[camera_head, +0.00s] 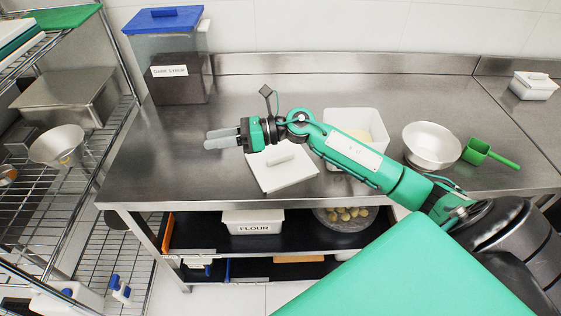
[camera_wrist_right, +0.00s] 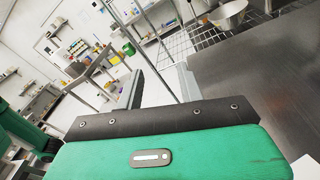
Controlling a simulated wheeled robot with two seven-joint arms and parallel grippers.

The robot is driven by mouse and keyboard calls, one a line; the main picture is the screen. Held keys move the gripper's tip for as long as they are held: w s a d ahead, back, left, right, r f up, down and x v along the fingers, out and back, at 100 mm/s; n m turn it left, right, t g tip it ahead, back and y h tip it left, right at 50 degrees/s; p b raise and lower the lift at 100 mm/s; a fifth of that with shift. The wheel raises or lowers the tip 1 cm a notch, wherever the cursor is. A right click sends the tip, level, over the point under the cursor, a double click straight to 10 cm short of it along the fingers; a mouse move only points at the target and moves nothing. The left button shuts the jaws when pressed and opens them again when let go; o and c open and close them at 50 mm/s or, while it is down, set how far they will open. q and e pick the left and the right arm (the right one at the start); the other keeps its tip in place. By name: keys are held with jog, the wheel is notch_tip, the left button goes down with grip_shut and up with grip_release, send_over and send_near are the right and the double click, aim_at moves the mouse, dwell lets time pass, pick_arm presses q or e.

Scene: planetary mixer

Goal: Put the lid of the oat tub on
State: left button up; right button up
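The white lid (camera_head: 288,178) with a raised handle lies flat on the steel counter. The open white tub (camera_head: 372,117) stands to its right, with pale contents inside; my right arm crosses in front of it and hides part of it. My right gripper (camera_head: 208,138) points left over the counter, up and left of the lid in the picture. Its fingers stand apart with nothing between them, as the right wrist view (camera_wrist_right: 158,85) also shows. My left gripper is out of view.
A steel bowl (camera_head: 431,145) and a green scoop (camera_head: 487,153) stand right of the tub. A wire rack (camera_head: 75,190) borders the counter's left side. The counter's left part is clear.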

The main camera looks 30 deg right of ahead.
jog(key=w+d+f+n+g+h, duration=0.1)
jog(key=d+f+n+g+h, duration=0.15)
jog(key=d, duration=0.25)
jog(key=d+f+n+g+h, duration=0.1)
jog(key=d+n+g+h, duration=0.15)
jog(key=d, duration=0.25)
jog(key=n+g+h, duration=0.1)
jog(key=n+h, duration=0.1)
jog(key=h, duration=0.4)
send_near(281, 155)
jog(key=p+x, duration=0.2)
jog(key=x, duration=0.1)
jog(key=shift+a+f+p, duration=0.2)
jog(key=shift+f+p, duration=0.05)
jog(key=shift+p, duration=0.1)
jog(key=shift+a+f+p, duration=0.25)
jog(key=shift+f+p, duration=0.2)
jog(key=shift+p, duration=0.1)
jog(key=p+x, duration=0.2)
jog(key=x, duration=0.1)
jog(key=shift+f, duration=0.1)
jog(key=shift+a+f, duration=0.15)
jog(key=shift+f, duration=0.4)
grip_shut()
